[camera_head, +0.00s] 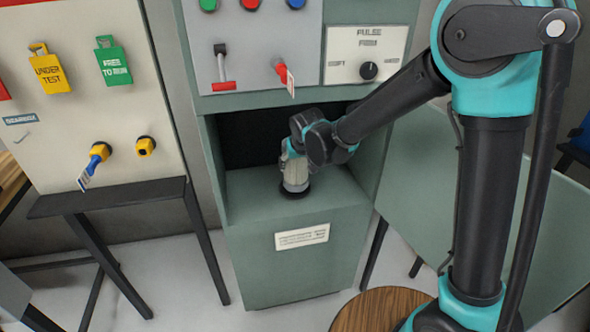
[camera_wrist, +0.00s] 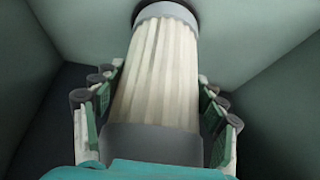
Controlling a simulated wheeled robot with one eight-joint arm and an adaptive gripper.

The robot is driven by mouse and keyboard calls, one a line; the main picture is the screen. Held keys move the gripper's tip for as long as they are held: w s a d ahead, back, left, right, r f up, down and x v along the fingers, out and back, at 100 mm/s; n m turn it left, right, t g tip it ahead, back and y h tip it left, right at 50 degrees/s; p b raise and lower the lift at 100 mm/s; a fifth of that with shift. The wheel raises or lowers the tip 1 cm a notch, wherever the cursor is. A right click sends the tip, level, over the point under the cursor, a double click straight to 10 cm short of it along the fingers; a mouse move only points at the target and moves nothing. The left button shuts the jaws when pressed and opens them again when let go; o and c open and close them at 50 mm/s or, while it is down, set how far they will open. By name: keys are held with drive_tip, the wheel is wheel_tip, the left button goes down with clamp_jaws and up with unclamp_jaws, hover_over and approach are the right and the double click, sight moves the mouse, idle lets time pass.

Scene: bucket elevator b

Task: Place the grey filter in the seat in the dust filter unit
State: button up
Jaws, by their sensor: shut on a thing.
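The filter (camera_wrist: 155,75) is a pale, pleated cylinder with grey end caps. In the wrist view it lies between my two gripper fingers (camera_wrist: 152,100), which are shut on it. In the head view the filter (camera_head: 296,179) stands about upright inside the open bay of the green dust filter unit (camera_head: 258,258). Its lower end is at a dark round seat (camera_head: 294,192) on the bay floor. I cannot tell whether it is fully down in the seat. My gripper (camera_head: 293,160) holds it from above, partly hidden by my wrist.
The bay's side walls and top edge are close around my arm. Above are a lever, a red tagged switch (camera_head: 281,70) and a pulse knob panel (camera_head: 366,55). A tag board (camera_head: 95,110) stands at left over a dark shelf (camera_head: 110,197). A round wooden top (camera_head: 385,308) is in front.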

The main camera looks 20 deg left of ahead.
sight(296, 160)
drive_tip(key=shift+w+a, duration=0.5)
drive_tip(key=shift+w, duration=0.25)
drive_tip(key=shift+w+a+f, duration=0.1)
drive_tip(key=shift+w+f, duration=0.1)
drive_tip(key=shift+f, duration=1.55)
drive_tip(key=o, duration=1.7)
drive_tip(key=shift+f, duration=0.1)
drive_tip(key=v, duration=1.2)
